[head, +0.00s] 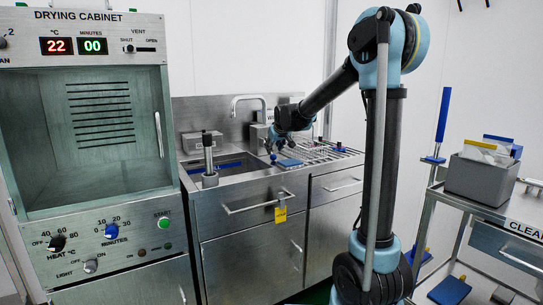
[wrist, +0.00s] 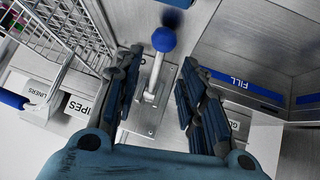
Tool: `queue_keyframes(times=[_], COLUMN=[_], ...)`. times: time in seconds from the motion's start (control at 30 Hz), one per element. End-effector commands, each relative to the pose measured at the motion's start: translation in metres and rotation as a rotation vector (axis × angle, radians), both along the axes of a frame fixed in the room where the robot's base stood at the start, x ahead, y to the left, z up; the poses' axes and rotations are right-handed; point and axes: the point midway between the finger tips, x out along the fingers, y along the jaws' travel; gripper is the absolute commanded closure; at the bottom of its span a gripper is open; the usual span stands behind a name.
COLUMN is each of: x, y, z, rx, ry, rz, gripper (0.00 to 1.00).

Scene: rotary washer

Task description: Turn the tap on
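The tap's curved metal spout (head: 248,98) rises behind the sink in the head view. In the wrist view a metal lever with a blue ball knob (wrist: 163,40) stands on a metal plate (wrist: 142,122). My gripper (wrist: 161,62) is open, with one finger on each side of the lever. The knob lies just beyond the fingertips, and I see gaps between lever and fingers. In the head view my gripper (head: 278,143) is over the counter, right of the sink basin (head: 228,168). The lever is hard to make out there.
A basin with a blue strip marked FILL (wrist: 240,83) is right of the gripper in the wrist view. A wire rack (wrist: 75,30) is close on the left. The drying cabinet (head: 88,125) stands left of the sink, and a cart with a grey bin (head: 480,178) stands right.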

Motion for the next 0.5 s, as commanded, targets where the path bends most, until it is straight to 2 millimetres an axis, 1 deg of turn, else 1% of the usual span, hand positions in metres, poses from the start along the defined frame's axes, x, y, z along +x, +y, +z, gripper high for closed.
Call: queue_keyframes(times=[0.1,0.3,0.5], x=[0.011,0.028,0.038], y=[0.004,0.009,0.013], z=[-0.012,-0.028,-0.039], rx=[0.0,0.0,0.0], ry=[0.0,0.0,0.0], rz=[0.0,0.0,0.0], gripper=[0.63,0.63,0.63])
